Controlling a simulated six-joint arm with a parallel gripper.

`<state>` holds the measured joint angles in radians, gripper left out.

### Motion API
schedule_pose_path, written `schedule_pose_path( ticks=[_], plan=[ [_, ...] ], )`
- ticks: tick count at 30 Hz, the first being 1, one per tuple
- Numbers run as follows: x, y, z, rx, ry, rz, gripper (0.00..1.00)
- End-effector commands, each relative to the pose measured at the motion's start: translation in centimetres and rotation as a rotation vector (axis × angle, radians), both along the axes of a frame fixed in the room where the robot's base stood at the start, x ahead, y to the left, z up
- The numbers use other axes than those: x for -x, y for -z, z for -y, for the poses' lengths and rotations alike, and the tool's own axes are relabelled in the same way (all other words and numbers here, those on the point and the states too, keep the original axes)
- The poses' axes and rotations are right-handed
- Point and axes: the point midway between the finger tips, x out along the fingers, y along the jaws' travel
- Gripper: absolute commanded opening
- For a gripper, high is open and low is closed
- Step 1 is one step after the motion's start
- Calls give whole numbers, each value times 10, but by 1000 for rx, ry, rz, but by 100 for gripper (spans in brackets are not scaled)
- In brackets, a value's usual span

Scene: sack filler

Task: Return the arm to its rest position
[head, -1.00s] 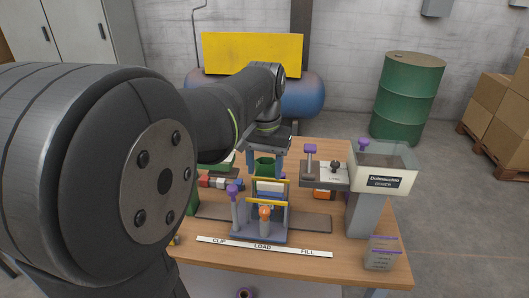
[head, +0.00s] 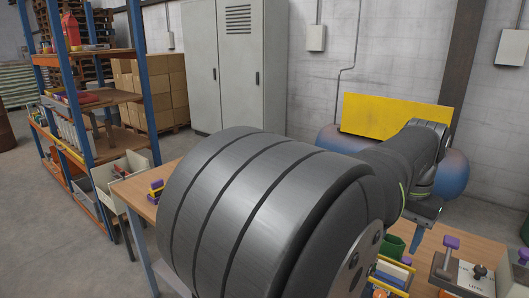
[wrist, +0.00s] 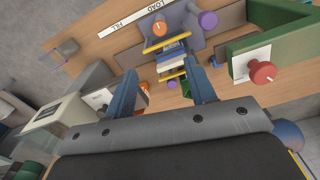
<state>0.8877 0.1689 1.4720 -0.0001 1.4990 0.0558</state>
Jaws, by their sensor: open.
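My gripper (wrist: 159,68) shows its two blue fingers spread apart in the wrist view, with nothing held between them. Beyond the fingers is the filling station with yellow bars (wrist: 166,43), an orange knob (wrist: 159,27) and a purple knob (wrist: 208,19). In the head view my arm stretches from the middle to the right. My gripper (head: 414,240) points down there beside a green container (head: 392,246), above the table. Only part of the gripper shows in that view, and my large arm joint hides much of the table.
The doser (wrist: 52,122) stands at the left of the wrist view. A green frame (wrist: 272,48) with a red knob (wrist: 262,72) is at the right. In the head view, a shelf rack (head: 103,98) stands left and a grey cabinet (head: 225,70) behind.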

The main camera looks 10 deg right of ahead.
Motion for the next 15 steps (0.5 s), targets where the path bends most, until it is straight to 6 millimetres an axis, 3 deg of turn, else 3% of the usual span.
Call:
schedule_pose_path(
  ticks=[5,15],
  plan=[
    [0,21,-1,-4,0,-3,51],
    [1,89,-1,-5,0,-4,51]
  ],
)
